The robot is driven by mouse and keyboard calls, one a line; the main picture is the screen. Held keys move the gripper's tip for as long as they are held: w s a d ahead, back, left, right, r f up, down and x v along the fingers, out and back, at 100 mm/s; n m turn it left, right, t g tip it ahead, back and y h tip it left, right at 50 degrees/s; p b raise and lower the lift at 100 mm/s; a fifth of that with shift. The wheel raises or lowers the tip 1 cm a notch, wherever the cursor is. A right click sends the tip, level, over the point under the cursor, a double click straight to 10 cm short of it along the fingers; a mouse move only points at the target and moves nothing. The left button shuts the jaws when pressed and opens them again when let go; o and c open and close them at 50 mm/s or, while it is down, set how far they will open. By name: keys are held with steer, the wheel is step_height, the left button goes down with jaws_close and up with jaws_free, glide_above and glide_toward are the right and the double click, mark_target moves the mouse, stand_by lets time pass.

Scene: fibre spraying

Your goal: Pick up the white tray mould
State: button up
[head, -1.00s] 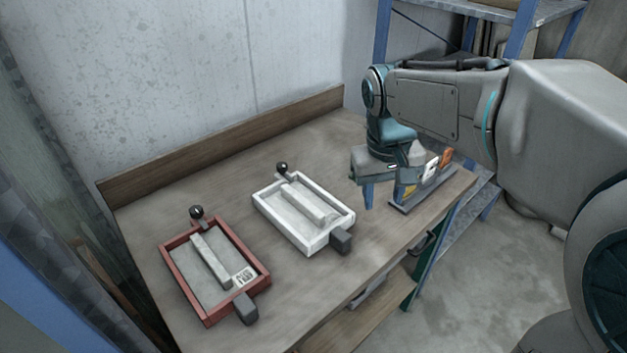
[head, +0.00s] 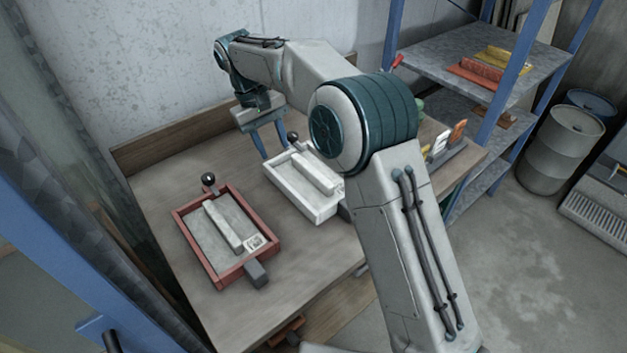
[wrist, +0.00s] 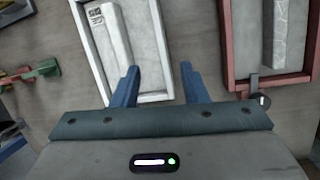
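The white tray mould (head: 288,187) lies on the wooden table in the head view, with a grey bar inside and a black ball knob (head: 292,136) at its back end. My arm hides part of its right side and front handle. My gripper (head: 276,150) is open and empty, fingers pointing down near the tray's back end. In the wrist view the white tray (wrist: 149,40) is at left, and my gripper (wrist: 160,68) shows two spread blue fingers. The left finger overlaps the tray's rim; the right is over bare table. I cannot tell the height gap.
A red tray mould (head: 235,276) with a bar, knob and dark handle lies to the left; it also shows in the wrist view (wrist: 227,50). A tool holder (head: 450,150) stands at the table's right end. A wooden backboard (head: 150,153) runs along the wall. A blue-framed shelf (head: 440,60) stands right.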

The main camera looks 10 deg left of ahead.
glide_above(288, 186)
steer(key=a, duration=0.1)
steer(key=f, duration=0.7)
steer(key=shift+w+a, duration=0.1)
steer(key=shift+w, duration=0.1)
steer(key=x, duration=0.2)
steer(key=p+x, duration=0.1)
steer(key=x, duration=0.2)
steer(key=shift+a+f, duration=0.1)
steer(key=shift+a, duration=0.1)
jaws_close()
